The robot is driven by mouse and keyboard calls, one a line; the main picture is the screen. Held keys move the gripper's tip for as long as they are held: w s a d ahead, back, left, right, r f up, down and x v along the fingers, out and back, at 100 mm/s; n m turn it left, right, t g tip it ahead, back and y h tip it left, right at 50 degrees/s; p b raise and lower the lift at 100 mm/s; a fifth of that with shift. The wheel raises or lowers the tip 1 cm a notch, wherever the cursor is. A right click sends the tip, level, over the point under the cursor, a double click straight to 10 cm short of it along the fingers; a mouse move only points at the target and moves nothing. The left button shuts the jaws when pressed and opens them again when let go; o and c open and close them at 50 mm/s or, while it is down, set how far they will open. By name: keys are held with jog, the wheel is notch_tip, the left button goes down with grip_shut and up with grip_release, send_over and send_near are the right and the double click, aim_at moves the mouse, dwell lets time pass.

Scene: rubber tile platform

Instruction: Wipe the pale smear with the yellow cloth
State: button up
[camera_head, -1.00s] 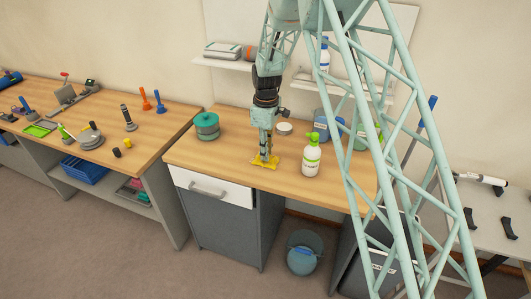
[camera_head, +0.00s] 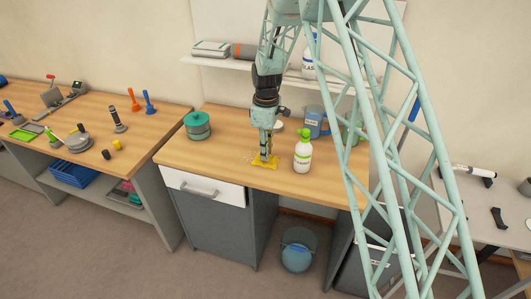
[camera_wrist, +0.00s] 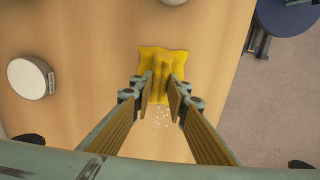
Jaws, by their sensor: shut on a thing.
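My gripper (camera_head: 264,154) points down at the wooden desk top and is shut on the yellow cloth (camera_head: 268,165). In the wrist view the cloth (camera_wrist: 162,65) lies spread and creased, partly between the fingertips (camera_wrist: 160,92). The cloth appears to lie on the desk surface. The pale smear (camera_wrist: 161,116) shows in the wrist view as small whitish specks just below the cloth, bare and between the fingers. In the head view faint specks (camera_head: 249,155) lie just left of the cloth. Whether more smear lies under the cloth is hidden.
A teal jar (camera_head: 197,126) stands back left, a white round item (camera_wrist: 30,78) behind. A blue jug (camera_head: 316,121) stands back right. The desk's front left is clear.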

jog(key=shift+s+d+f, duration=0.1)
jog(key=shift+s+f, duration=0.05)
jog(key=shift+s+d, duration=0.3)
jog(key=shift+d, duration=0.55)
jog(key=shift+r, duration=0.25)
jog(key=shift+w+r+p, duration=0.1)
jog(key=shift+r+p, duration=1.3)
jog(key=shift+r, duration=2.05)
jog(key=shift+a, duration=0.1)
jog(key=shift+s+a+f+p, duration=0.2)
jog(key=shift+s+f, duration=0.05)
jog(key=shift+s, duration=0.25)
jog(key=shift+s+a+f+p, duration=0.15)
jog(key=shift+s+a+f, duration=0.1)
jog(key=shift+s, duration=0.2)
jog(key=shift+f, duration=0.2)
